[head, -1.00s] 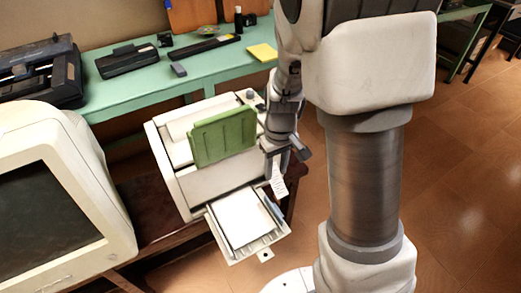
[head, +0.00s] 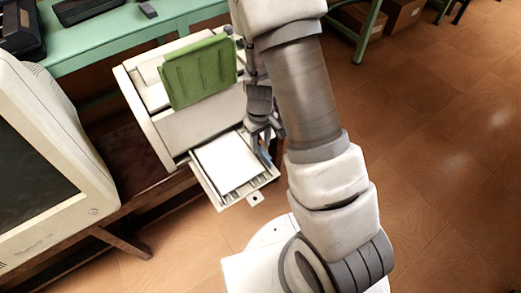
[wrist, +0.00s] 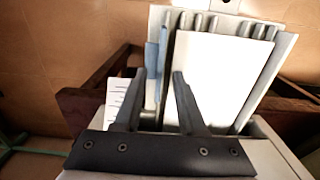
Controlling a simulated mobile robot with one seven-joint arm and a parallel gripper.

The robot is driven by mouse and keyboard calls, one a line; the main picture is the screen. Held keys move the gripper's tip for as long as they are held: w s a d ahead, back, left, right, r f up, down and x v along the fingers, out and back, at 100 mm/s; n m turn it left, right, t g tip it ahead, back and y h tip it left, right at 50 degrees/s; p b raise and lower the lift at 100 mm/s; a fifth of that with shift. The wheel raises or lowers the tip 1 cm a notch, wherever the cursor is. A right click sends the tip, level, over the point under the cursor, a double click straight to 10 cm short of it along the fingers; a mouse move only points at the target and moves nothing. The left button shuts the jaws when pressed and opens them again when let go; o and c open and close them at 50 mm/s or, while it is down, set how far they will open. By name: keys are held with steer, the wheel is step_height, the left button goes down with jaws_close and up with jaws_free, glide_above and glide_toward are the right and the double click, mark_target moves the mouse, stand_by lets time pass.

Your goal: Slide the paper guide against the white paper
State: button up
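The white paper (head: 228,162) lies flat in the pulled-out tray (head: 232,202) at the front of the printer. It also shows in the wrist view (wrist: 222,70), to the right of the blue paper guide (wrist: 153,62). The guide stands along the paper's left side there, with a narrow gap between them. In the head view the guide (head: 265,154) is partly hidden by my gripper (head: 264,139). In the wrist view my gripper (wrist: 158,74) is open, its fingers apart on either side of the guide's line. The right finger overlaps the paper's left edge. Contact cannot be told.
The cream printer (head: 190,133) with a green panel (head: 200,72) stands on a dark wooden table (head: 128,195). An old monitor (head: 50,140) is to its left. A green bench (head: 110,48) runs behind. Open floor (head: 440,160) lies to the right.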

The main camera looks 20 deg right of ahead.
mark_target(261, 153)
steer(key=shift+f, duration=1.15)
jaws_close()
stand_by(0.6)
